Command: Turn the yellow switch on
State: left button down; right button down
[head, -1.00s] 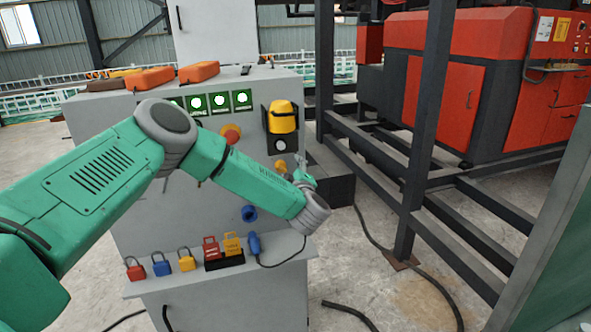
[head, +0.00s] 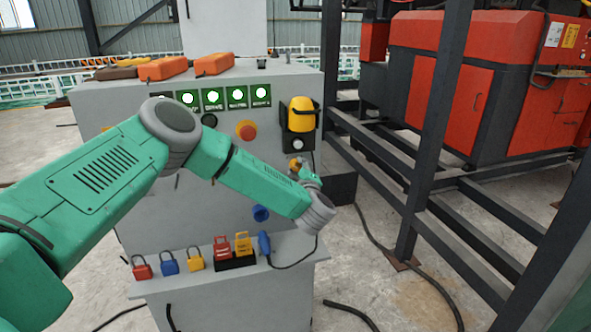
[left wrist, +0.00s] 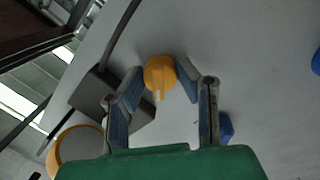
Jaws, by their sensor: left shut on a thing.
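The yellow switch (left wrist: 160,74) is a round knob on the grey cabinet face, with a narrow pale mark pointing down in the left wrist view. My left gripper (left wrist: 161,78) has its two fingertips on either side of the knob and is shut on it. In the head view the left gripper (head: 302,174) is at the right part of the cabinet front, below the yellow lantern-like unit. The yellow switch (head: 295,163) shows only in part there, behind the fingers. My right gripper is not in view.
The grey cabinet (head: 150,210) carries green lit indicators (head: 212,98), a red button (head: 246,130), a yellow unit (head: 300,112) and a blue socket (head: 261,214). Dark steel posts (head: 425,140) stand to the right.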

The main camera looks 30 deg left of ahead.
pick_arm(q)
jog(key=shift+w+d, duration=0.1)
jog(key=shift+a+r+m+p, duration=0.1)
jog(key=shift+a+m+p, duration=0.2)
jog(key=shift+p, duration=0.1)
jog(key=m+p, duration=0.1)
jog(key=m, duration=0.1)
jog(key=m+p, duration=0.1)
jog(key=shift+d+r+m+g+p, duration=0.1)
jog(key=shift+d+m+g+p, duration=0.1)
jog(key=shift+m+g+p, duration=0.15)
jog(key=m+p, duration=0.1)
jog(key=m, duration=0.1)
jog(key=shift+m, duration=0.35)
jog(key=shift+m+g+p, duration=0.25)
jog(key=shift+m+p, duration=0.25)
jog(key=shift+m, duration=0.7)
jog(key=m, duration=0.3)
jog(key=shift+p, duration=0.3)
jog(key=m+g, duration=0.1)
jog(key=m, duration=0.3)
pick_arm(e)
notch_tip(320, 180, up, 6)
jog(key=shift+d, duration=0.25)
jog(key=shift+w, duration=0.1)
